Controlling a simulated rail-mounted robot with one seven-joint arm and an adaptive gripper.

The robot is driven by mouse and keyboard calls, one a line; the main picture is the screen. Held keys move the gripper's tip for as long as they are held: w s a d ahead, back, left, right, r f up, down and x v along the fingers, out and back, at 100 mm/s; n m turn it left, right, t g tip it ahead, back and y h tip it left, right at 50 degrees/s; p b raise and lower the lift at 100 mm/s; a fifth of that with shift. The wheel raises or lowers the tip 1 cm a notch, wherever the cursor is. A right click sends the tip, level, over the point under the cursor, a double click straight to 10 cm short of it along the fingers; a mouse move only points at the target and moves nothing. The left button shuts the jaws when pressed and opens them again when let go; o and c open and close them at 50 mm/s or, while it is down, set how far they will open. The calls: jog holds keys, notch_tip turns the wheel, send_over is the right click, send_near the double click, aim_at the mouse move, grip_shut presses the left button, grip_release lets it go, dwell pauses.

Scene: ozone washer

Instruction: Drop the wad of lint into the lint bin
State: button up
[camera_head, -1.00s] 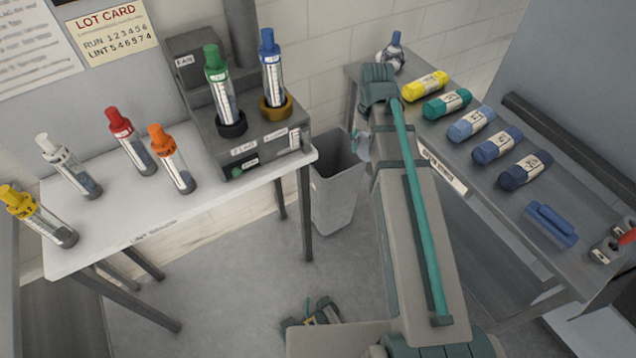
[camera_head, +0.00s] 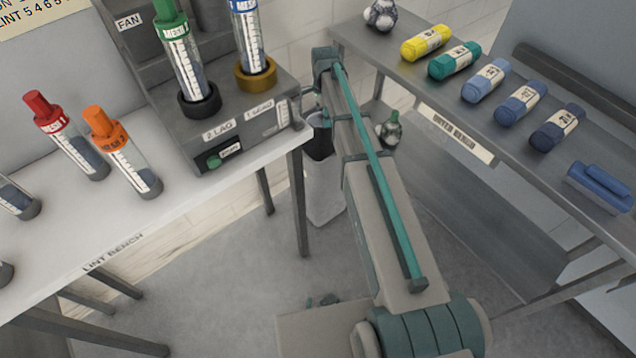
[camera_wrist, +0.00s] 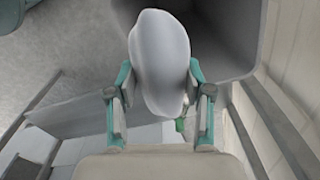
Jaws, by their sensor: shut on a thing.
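The wad of lint (camera_wrist: 160,60) is a smooth, pale grey oval. My gripper (camera_wrist: 160,100) is shut on it, with one teal-edged finger on each side, in the wrist view. The lint bin (camera_head: 325,190) is a grey, open-topped bin on the floor between the two benches. In the wrist view its wall and opening (camera_wrist: 228,45) lie behind the wad, at top and right. The head view mostly hides my gripper behind my arm and does not show the wad clearly. I cannot tell whether the wad is fully over the opening.
The lint bench (camera_head: 215,205) at left carries capped tubes and a fan unit (camera_head: 235,120) holding two tubes. The bench (camera_head: 440,95) at right carries several coloured rolls. A green-topped flask (camera_head: 390,128) shows right of my arm.

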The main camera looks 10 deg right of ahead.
jog(key=w+f+m+b, duration=0.5)
jog(key=f+m+b, duration=0.1)
jog(key=f, duration=0.6)
jog(key=shift+m, duration=0.7)
jog(key=o, duration=1.2)
jog(key=shift+r, duration=0.1)
notch_tip(320, 180, up, 12)
jog(key=shift+f, duration=0.1)
jog(key=shift+s, duration=0.15)
